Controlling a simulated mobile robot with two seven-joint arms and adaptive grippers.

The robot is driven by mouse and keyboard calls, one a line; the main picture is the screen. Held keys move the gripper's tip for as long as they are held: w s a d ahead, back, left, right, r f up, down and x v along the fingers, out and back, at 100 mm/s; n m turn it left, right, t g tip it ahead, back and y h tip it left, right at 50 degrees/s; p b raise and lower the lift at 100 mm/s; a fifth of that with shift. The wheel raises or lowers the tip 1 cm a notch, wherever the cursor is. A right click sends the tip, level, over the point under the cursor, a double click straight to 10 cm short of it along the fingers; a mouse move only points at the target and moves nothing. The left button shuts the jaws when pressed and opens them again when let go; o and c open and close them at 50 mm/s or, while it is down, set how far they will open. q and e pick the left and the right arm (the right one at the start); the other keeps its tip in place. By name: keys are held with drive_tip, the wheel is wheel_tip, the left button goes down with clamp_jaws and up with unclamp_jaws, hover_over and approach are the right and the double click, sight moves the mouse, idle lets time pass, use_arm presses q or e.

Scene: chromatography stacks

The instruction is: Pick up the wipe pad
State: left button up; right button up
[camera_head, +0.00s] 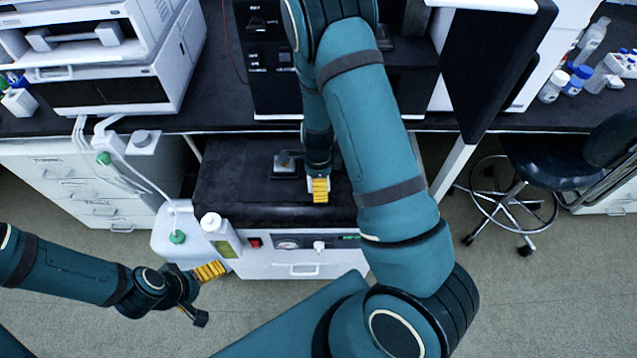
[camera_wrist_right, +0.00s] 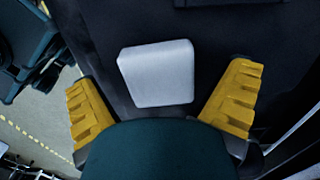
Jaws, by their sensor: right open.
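The wipe pad (camera_wrist_right: 157,73) is a white, rounded square lying on a dark surface in the right wrist view. My right gripper (camera_wrist_right: 160,79) is open, with one yellow finger on each side of the pad and a gap to it on both sides. In the head view the right gripper (camera_head: 319,189) is over the black top of the low cabinet. There my arm and gripper hide most of the pad's area, and I cannot make the pad out clearly. My left gripper (camera_head: 204,292) is open and empty, at the lower left in front of the cabinet.
The low cabinet (camera_head: 225,190) has a black top. A white bottle (camera_head: 220,235) and a jug (camera_head: 175,232) stand at the cabinet's left front. The bench with instruments (camera_head: 215,115) rises behind. A stool (camera_head: 555,160) is at right.

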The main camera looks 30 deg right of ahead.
drive_tip(key=shift+r, duration=0.1)
drive_tip(key=c, duration=1)
drive_tip(key=shift+o, duration=0.2)
drive_tip(key=shift+r, duration=0.1)
wheel_tip(320, 180, up, 10)
drive_tip(key=p, duration=0.3)
drive_tip(key=shift+p, duration=0.4)
drive_tip(key=shift+o, duration=0.8)
drive_tip(key=c, duration=0.3)
